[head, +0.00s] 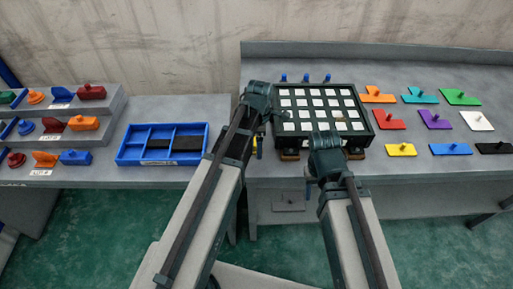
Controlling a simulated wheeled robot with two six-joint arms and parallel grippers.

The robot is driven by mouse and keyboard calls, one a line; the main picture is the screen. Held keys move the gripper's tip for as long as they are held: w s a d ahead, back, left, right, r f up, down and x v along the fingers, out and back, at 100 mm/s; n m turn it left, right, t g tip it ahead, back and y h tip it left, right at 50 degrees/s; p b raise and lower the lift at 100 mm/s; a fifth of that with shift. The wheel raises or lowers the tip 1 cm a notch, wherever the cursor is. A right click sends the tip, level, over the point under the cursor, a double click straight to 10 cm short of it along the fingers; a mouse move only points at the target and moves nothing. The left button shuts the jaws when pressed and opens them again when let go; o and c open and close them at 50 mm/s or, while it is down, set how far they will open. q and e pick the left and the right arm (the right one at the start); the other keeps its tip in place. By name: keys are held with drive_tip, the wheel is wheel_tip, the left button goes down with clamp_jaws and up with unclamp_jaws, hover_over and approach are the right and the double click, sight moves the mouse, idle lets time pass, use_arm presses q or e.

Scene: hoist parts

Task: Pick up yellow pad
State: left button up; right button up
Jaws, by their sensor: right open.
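The yellow pad (402,150) is a flat plate with a small upright peg, lying at the front left of the group of coloured parts on the right table. My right gripper (325,146) is open, left of the yellow pad and apart from it, in front of the dark tray. Its fingers are small and partly hidden by my wrist. My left gripper (276,110) is by the left edge of the tray, far from the pad. Its jaws are too small and hidden to read.
The dark tray (363,128) holds several white squares. A blue pad (451,149) lies right of the yellow pad, and a red part (390,121) lies behind it. A blue divided bin (122,158) and stepped shelves (105,131) stand at left.

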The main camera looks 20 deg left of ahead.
use_arm(q)
drive_tip(key=shift+c, duration=0.3)
drive_tip(key=c, duration=1.3)
drive_tip(key=shift+r, duration=0.1)
drive_tip(key=shift+c, duration=0.2)
drive_tip(key=shift+r, duration=0.1)
use_arm(e)
drive_tip(key=shift+r, duration=0.15)
